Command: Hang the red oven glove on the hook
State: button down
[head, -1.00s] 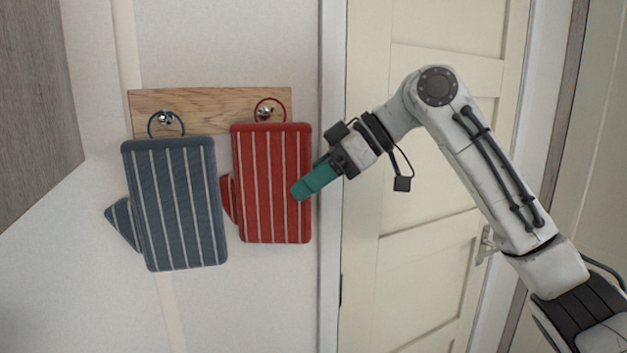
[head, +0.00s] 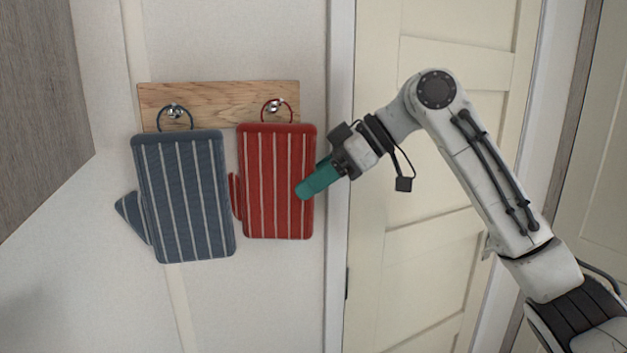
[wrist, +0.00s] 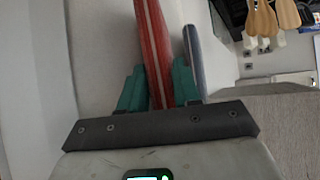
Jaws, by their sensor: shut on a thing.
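The red oven glove (head: 277,185), with pale stripes, hangs upright against the wall in the head view. Its red loop (head: 290,112) encircles the right-hand metal hook (head: 274,105) as seen from here; I cannot tell whether it bears on the hook. My gripper (head: 308,190) has teal fingers and is shut on the glove's right edge. In the wrist view the glove (wrist: 153,45) stands edge-on between the fingers (wrist: 160,88). The far finger is hidden behind the glove in the head view.
A blue striped glove (head: 185,195) hangs from the left hook (head: 174,111), close beside the red one. Both hooks sit on a wooden board (head: 222,95). A door frame (head: 338,270) and cream door (head: 400,250) stand to the right. Wall below the gloves is clear.

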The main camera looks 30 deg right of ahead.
jog(key=c, duration=1)
grip_release()
jog(key=shift+w+d+f, duration=0.1)
jog(key=shift+w+f, duration=0.05)
jog(key=shift+w, duration=0.05)
jog(key=shift+c, duration=0.2)
jog(key=o, duration=0.3)
jog(key=shift+s, duration=0.1)
